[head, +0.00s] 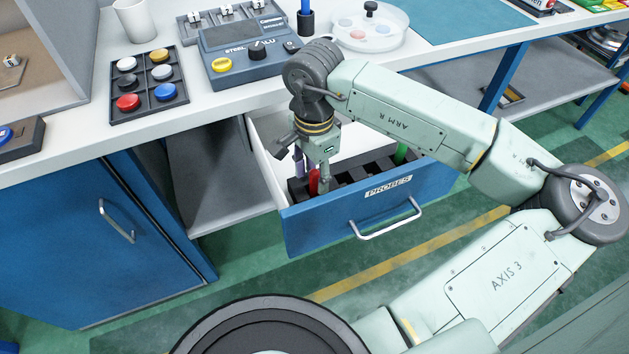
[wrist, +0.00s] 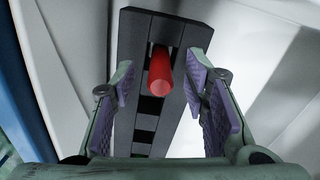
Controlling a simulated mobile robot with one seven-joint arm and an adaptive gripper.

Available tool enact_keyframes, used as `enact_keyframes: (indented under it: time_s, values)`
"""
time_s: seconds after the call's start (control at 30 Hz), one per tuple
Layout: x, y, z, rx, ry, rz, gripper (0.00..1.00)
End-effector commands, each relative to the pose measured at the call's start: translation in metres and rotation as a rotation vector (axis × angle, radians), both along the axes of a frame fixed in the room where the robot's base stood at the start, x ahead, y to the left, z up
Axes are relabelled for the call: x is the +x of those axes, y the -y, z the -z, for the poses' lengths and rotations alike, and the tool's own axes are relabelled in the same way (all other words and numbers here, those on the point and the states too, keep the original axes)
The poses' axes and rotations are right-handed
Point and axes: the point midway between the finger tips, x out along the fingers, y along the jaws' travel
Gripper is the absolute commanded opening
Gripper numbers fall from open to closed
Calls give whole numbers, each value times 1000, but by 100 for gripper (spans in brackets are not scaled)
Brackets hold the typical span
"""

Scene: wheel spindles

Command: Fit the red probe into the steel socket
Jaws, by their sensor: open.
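The red probe (head: 314,182) stands in a slotted black rack (wrist: 190,38) inside the open blue drawer marked PROBES. In the wrist view the red probe (wrist: 160,72) rises between the two purple-padded fingers, with a gap on each side. My gripper (head: 311,174) points down into the drawer around the probe's upper part, open and not closed on it. The probe's lower end is hidden in the rack. I cannot clearly pick out the steel socket. A grey-blue console (head: 248,62) on the bench carries the word STEEL beside a black knob.
The drawer front (head: 360,212) and its walls surround the gripper closely. A green probe (head: 401,152) stands farther right in the rack. On the bench are a button tray (head: 144,88), a round clear dish (head: 368,42), a white cup (head: 134,20) and a blue upright piece in a black holder (head: 306,20).

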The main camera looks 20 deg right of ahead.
Motion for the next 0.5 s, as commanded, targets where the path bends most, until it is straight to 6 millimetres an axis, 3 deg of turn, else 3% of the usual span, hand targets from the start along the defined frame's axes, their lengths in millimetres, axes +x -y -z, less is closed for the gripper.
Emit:
enact_keyframes:
  time_s: [0.27, 0.5]
  values:
    - [0, 0, 6, 0, 1, -1, 41]
    - [0, 0, 5, 0, 1, -1, 27]
